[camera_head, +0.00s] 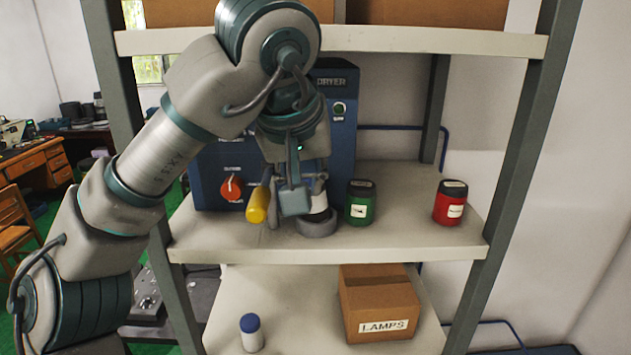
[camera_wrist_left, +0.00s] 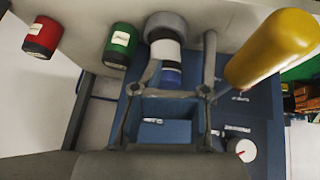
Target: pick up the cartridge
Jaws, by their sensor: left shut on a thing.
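The cartridge (camera_wrist_left: 167,52) is a small white cylinder with a blue end and a dark band. It also shows in the head view (camera_head: 319,203), partly hidden behind my left gripper (camera_head: 298,203). The left gripper is shut on the cartridge, its fingers (camera_wrist_left: 184,62) on either side of it in the wrist view. The cartridge's far end is at a grey round holder (camera_head: 317,226) on the middle shelf; I cannot tell whether it is raised from it. My right gripper is not in view.
A yellow cylinder (camera_head: 258,205) is close beside the gripper. A green jar (camera_head: 361,204) and a red jar (camera_head: 449,204) stand to the right. The blue dryer (camera_head: 343,140) is behind. Below are a blue-capped white bottle (camera_head: 251,333) and a LAMPS box (camera_head: 378,300).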

